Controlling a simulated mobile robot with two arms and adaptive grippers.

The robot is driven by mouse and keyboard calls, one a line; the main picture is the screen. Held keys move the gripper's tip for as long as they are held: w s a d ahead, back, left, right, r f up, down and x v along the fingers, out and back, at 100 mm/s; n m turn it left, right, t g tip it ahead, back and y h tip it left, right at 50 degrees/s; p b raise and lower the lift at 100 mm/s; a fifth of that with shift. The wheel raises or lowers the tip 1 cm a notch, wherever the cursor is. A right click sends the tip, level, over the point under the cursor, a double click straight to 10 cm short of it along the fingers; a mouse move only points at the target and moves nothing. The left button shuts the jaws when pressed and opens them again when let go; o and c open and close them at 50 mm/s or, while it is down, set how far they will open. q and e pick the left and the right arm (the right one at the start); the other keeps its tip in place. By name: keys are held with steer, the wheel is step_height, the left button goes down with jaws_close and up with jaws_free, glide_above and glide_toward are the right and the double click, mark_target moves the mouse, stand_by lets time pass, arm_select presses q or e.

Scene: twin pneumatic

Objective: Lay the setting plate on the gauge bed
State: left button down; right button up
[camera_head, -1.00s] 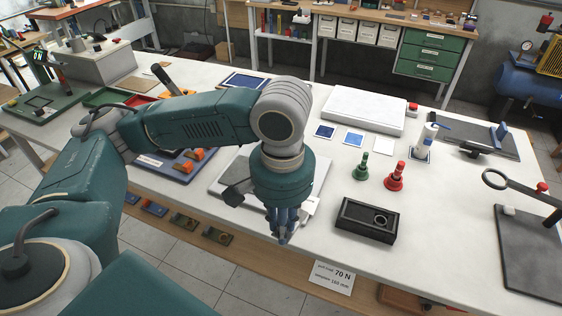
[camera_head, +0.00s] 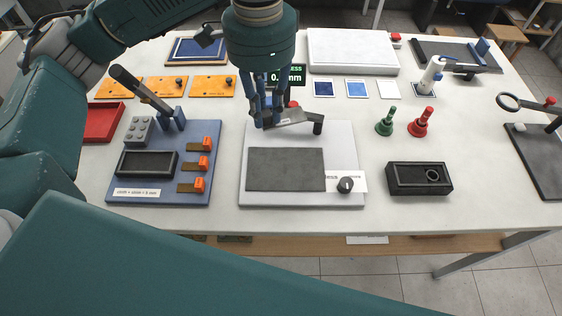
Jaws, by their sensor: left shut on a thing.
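The thickness gauge has a pale base (camera_head: 350,137) with a dark grey flat rectangle (camera_head: 285,170) on it, seemingly the gauge bed. The gauge's dark post and a red knob (camera_head: 293,104) are close by. My right gripper is not in view.
A black knob (camera_head: 345,185) stands at the base's front right. A blue board (camera_head: 200,140) with orange clamps lies left. Right are a black block (camera_head: 405,178), a green bell-shaped piece (camera_head: 385,122) and a red one (camera_head: 421,122). The front table strip is clear.

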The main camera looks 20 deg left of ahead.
arm_select(q)
steer(key=d+r+m, duration=0.1)
steer(key=w+d+r+m, duration=0.1)
steer(key=shift+r+m, duration=0.35)
steer(key=shift+m, duration=0.05)
steer(key=shift+d+r+m, duration=0.1)
steer(key=shift+d+m, duration=0.1)
steer(key=shift+m, duration=0.2)
steer(key=p, duration=0.2)
glide_above(278, 167)
step_height(278, 167, down, 14)
steer(key=shift+f, duration=2.85)
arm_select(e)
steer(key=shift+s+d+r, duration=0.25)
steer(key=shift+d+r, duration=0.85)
arm_select(q)
steer(key=shift+f, duration=0.1)
steer(key=c, duration=1.6)
jaws_free()
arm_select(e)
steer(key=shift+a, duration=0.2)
